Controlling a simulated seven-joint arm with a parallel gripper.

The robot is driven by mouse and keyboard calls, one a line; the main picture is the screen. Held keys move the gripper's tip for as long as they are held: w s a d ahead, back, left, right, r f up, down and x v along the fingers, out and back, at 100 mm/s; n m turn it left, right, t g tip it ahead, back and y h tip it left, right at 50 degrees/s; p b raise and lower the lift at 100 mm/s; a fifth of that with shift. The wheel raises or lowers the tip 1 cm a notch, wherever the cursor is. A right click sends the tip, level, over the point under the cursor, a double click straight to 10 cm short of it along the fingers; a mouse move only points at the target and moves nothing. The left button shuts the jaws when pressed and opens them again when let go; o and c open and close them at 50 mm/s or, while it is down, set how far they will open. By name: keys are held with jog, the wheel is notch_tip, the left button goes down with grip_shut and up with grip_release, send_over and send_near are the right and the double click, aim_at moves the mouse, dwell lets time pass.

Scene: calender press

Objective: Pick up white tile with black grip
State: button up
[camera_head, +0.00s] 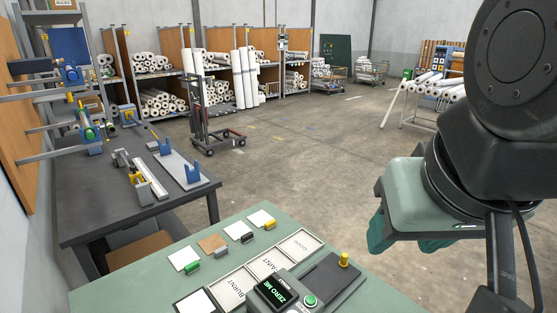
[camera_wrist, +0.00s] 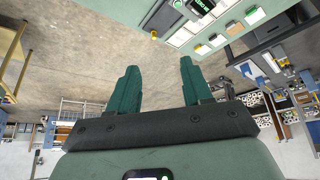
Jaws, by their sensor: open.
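The white tile with black grip (camera_head: 236,229) lies on the green table, third in a row of tiles counting from the near left. Its small black grip stands at its right edge. It also shows, small, in the wrist view (camera_wrist: 217,40). My gripper (camera_head: 403,244) hangs at the right in the head view, well apart from the tile and off the table's right side. In the wrist view its two green fingers (camera_wrist: 160,64) are spread with nothing between them. The fingertips are partly hidden by the gripper body in the head view.
Beside it lie a white tile with green grip (camera_head: 183,258), a brown tile with grey grip (camera_head: 211,243) and a white tile with yellow grip (camera_head: 261,218). Labelled frames (camera_head: 269,263), a console (camera_head: 277,293) and a dark plate with a yellow knob (camera_head: 344,259) are nearer my arm.

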jog(key=w+a+f+n+g, duration=0.2)
jog(key=w+a+f+n, duration=0.1)
jog(key=w+a+n, duration=0.6)
jog(key=n+g, duration=0.4)
jog(key=n, duration=1.4)
send_over(197, 309)
jog(key=s+d, duration=0.3)
jog(key=s, duration=0.1)
notch_tip(197, 309, down, 30)
jog(key=r, duration=0.1)
notch_tip(197, 309, down, 5)
jog(key=shift+w+d+f, duration=0.15)
jog(key=shift+f, duration=0.05)
jog(key=shift+d+f, duration=0.2)
jog(key=shift+f, duration=2.7)
grip_shut()
